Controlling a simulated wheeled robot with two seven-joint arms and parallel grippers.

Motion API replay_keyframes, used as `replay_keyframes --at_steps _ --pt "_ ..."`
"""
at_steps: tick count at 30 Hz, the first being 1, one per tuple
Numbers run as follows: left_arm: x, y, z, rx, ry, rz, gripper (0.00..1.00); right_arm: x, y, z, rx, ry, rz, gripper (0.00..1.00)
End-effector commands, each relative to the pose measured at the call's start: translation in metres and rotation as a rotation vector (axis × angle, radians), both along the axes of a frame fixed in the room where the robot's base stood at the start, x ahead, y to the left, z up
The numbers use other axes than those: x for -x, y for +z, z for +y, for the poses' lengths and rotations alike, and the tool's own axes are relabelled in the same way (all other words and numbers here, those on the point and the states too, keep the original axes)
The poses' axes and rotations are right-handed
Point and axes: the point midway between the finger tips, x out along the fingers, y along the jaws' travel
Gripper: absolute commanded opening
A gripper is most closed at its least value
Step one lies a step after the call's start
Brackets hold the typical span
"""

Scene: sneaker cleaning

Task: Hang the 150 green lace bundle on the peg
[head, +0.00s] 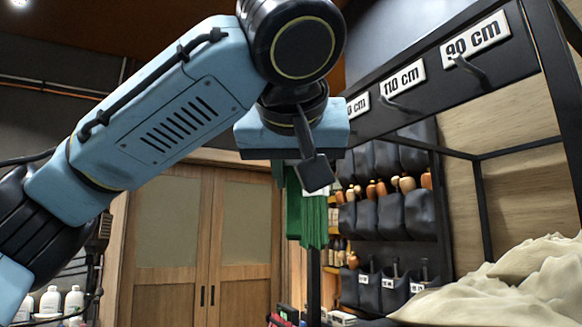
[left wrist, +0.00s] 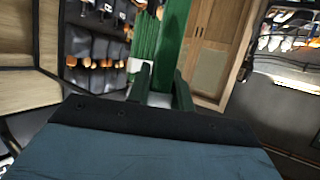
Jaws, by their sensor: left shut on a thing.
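My left gripper (head: 306,172) is raised in the middle of the head view, shut on the green lace bundle (head: 307,218). The bundle hangs straight down below the gripper, with a white part near its top. In the left wrist view the green bundle (left wrist: 172,42) runs away from between the two dark fingers (left wrist: 161,88). A black rail at the upper right carries pegs: one by the 90 cm label (head: 475,40), one by the 110 cm label (head: 402,80). A third label (head: 358,104) is partly hidden by my arm and its number is not fully readable. My right gripper is out of view.
The rail's black frame post (head: 553,90) stands at right. A cream cloth heap (head: 515,285) lies at lower right. Dark wall pockets (head: 378,212) with orange-handled tools are behind the bundle. Wooden doors (head: 205,240) stand at the back, and white bottles (head: 60,302) at lower left.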

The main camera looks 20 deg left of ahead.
Motion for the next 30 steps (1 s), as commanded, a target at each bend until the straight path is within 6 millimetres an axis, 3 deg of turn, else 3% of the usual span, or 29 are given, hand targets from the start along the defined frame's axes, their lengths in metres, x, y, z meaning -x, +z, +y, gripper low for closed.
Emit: replay_keyframes --at_steps 5,14,30 --pt "-0.009 0.000 -0.007 -0.001 -0.002 0.002 0.00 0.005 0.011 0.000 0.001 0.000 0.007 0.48" --pt "-0.023 -0.001 -0.018 -0.001 -0.001 0.002 0.00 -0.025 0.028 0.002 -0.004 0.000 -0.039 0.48" --pt "-0.048 -0.003 -0.038 0.000 0.000 0.001 0.00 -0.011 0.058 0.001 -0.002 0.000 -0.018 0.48"
